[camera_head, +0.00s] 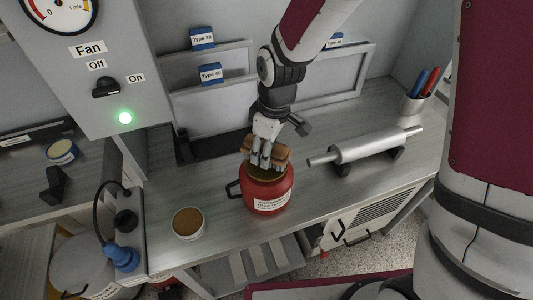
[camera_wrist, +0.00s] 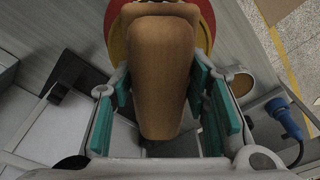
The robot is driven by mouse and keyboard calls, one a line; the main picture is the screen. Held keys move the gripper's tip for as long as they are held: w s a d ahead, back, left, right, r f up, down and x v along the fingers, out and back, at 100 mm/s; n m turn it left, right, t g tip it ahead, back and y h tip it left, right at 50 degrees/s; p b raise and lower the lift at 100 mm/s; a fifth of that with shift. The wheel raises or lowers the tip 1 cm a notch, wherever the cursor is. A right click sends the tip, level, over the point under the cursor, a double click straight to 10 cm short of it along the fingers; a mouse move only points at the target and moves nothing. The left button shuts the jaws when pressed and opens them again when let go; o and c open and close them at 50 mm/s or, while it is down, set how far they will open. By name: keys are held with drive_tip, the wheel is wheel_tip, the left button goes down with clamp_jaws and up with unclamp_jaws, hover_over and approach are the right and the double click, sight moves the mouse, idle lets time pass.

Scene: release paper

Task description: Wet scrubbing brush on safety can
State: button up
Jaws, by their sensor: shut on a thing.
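The safety can (camera_head: 268,193) is red with a white label and a dark side handle, and stands upright on the grey bench. My gripper (camera_head: 262,160) is directly above it, shut on the scrubbing brush (camera_head: 281,157), a tan-brown block. The brush is at the can's top; whether it presses on the top cannot be told. In the wrist view the brush (camera_wrist: 163,72) lies between the two teal-padded fingers, with the can's red and yellow rim (camera_wrist: 116,32) behind its far end. The brush's bristles are mostly hidden.
A small round container (camera_head: 188,223) with a brown top stands left of the can. A metal roller (camera_head: 365,146) on a stand and a pen cup (camera_head: 412,106) are to the right. Paper racks (camera_head: 214,95) stand behind. The front bench edge is close to the can.

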drive_tip(key=shift+r+p, duration=0.75)
drive_tip(key=shift+r, duration=1.3)
